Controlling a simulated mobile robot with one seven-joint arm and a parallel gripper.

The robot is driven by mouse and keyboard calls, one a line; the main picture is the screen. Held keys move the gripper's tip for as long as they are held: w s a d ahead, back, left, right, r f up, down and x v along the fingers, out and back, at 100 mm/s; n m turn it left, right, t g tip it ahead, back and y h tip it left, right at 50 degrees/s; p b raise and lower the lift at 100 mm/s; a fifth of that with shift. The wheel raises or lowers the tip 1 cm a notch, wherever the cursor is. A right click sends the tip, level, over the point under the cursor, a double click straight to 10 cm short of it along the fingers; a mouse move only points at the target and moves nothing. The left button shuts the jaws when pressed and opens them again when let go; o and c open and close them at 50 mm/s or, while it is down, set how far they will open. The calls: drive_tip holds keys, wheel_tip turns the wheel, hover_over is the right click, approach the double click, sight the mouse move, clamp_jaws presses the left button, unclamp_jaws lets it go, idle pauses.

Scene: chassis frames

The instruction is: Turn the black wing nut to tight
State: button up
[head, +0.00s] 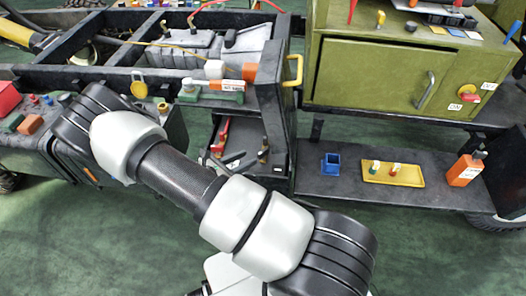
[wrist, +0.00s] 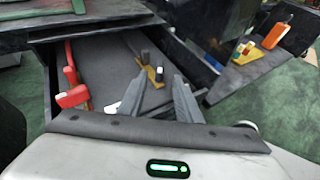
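My gripper (wrist: 159,80) shows in the wrist view, with its two grey fingers apart and nothing held between them. It is over the dark drawer (wrist: 95,70). A small brass piece with black upright parts (wrist: 151,71) stands in the drawer, just beyond the fingertips. It shows in the head view too (head: 263,151). I cannot tell whether its black part is the wing nut. I cannot make out a black wing nut for certain in either view.
A red tool (wrist: 70,92) lies along the drawer's left side. On the lower shelf at right stand a blue box (head: 331,164), a yellow tray (head: 408,178) and an orange bottle (head: 465,170). The green cabinet (head: 375,75) is above. Green floor is open in front.

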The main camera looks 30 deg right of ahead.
sight(262, 151)
drive_tip(key=b+x, duration=0.1)
drive_tip(key=x, duration=0.9)
clamp_jaws()
